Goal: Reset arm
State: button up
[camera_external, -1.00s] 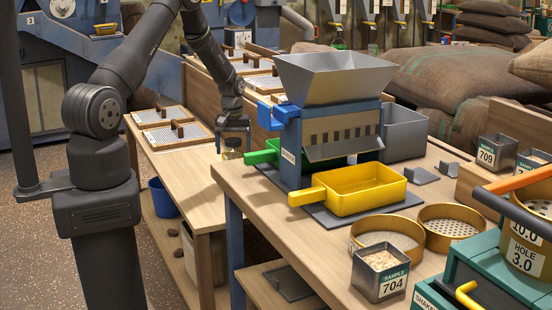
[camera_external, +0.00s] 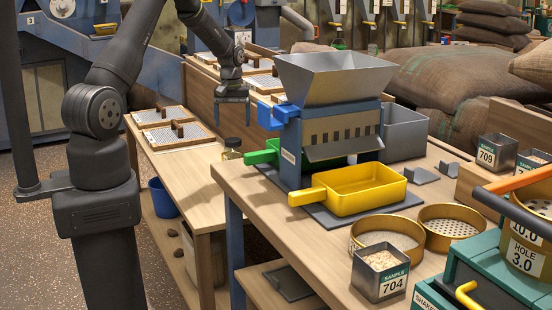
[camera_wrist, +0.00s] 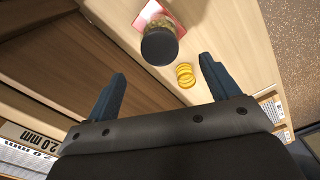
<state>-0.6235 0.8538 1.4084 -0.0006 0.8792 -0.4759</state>
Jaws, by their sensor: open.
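My gripper (camera_external: 232,115) hangs above the left bench in the external view, with its fingers pointing down. In the wrist view its two fingers (camera_wrist: 162,66) are spread well apart, with nothing between them. A small jar with a dark lid (camera_wrist: 158,46) stands below on a reddish pad (camera_wrist: 148,14). The jar (camera_external: 232,149) also shows in the external view, under my gripper and clear of it. A stack of yellow rings (camera_wrist: 185,75) lies beside the jar in the wrist view.
The blue divider with a grey hopper (camera_external: 335,78) stands right of my gripper, with yellow (camera_external: 360,190) and green (camera_external: 264,153) pans. Trays with wooden handles (camera_external: 172,130) lie on the left bench. A wooden panel (camera_external: 205,95) rises behind. The bench front is bare.

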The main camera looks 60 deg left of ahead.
aim_at(233, 140)
notch_tip(233, 140, down, 12)
jog(key=shift+f, duration=0.2)
notch_tip(233, 140, up, 2)
jog(key=shift+r, duration=0.6)
jog(key=shift+f, duration=0.15)
